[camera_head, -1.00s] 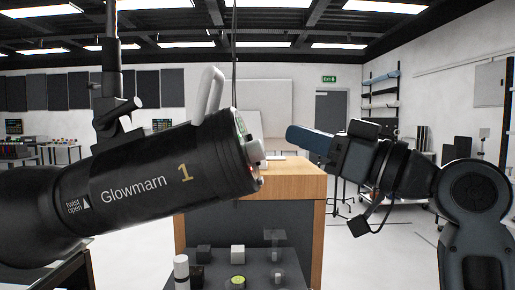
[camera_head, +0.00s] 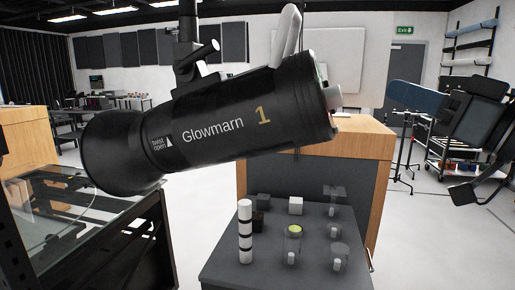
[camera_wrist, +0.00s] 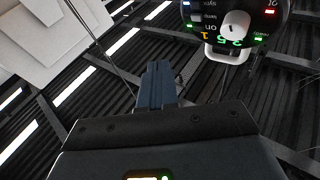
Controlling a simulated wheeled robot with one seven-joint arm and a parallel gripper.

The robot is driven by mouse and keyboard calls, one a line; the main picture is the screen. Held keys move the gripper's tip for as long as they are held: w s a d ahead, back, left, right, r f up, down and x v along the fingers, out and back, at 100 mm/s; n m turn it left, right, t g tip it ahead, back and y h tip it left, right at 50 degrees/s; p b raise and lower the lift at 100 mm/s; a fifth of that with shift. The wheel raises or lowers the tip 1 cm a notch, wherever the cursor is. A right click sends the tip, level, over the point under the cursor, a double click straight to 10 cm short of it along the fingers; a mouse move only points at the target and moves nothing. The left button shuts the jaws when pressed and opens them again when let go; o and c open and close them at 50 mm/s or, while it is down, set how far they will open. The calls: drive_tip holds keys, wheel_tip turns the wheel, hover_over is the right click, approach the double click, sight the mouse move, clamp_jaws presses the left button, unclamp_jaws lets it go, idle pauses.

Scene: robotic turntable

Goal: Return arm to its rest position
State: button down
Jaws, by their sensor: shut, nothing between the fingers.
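My gripper (camera_head: 394,92) shows at the right edge of the head view, held up in the air. Its slim blue fingers point left, and my dark wrist is cut off by the frame edge. In the wrist view the blue fingers (camera_wrist: 158,72) are together and hold nothing. They point up toward the ceiling and touch nothing. Most of my arm is outside the head view.
A large black Glowmarn spotlight (camera_head: 215,128) hangs in front, left of my gripper; its control panel (camera_wrist: 235,25) shows in the wrist view. Below is a dark table (camera_head: 265,268) with several small blocks and cylinders. A wooden counter (camera_head: 350,140) stands behind. A glass-topped unit (camera_head: 75,225) is at left.

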drive_tip(key=s+f+m+h, duration=0.3)
drive_tip(key=f, duration=0.7)
drive_tip(key=s+f+m+h, duration=0.3)
drive_tip(key=f, duration=0.6)
drive_tip(key=s+f+m+h, duration=0.3)
drive_tip(key=f+h, duration=0.1)
drive_tip(key=f, duration=0.6)
drive_tip(key=s+a+f+g+h, duration=0.1)
drive_tip(key=s+f, duration=0.3)
drive_tip(key=s, duration=0.3)
drive_tip(key=s+f+g+h, duration=0.1)
drive_tip(key=s+f, duration=0.3)
drive_tip(key=s, duration=0.3)
drive_tip(key=s+a+n, duration=0.1)
drive_tip(key=s+n, duration=0.2)
drive_tip(key=s, duration=1.2)
drive_tip(key=shift+s+a+f+g+y, duration=0.15)
drive_tip(key=shift+a+g+y, duration=0.2)
drive_tip(key=shift+g+y, duration=0.05)
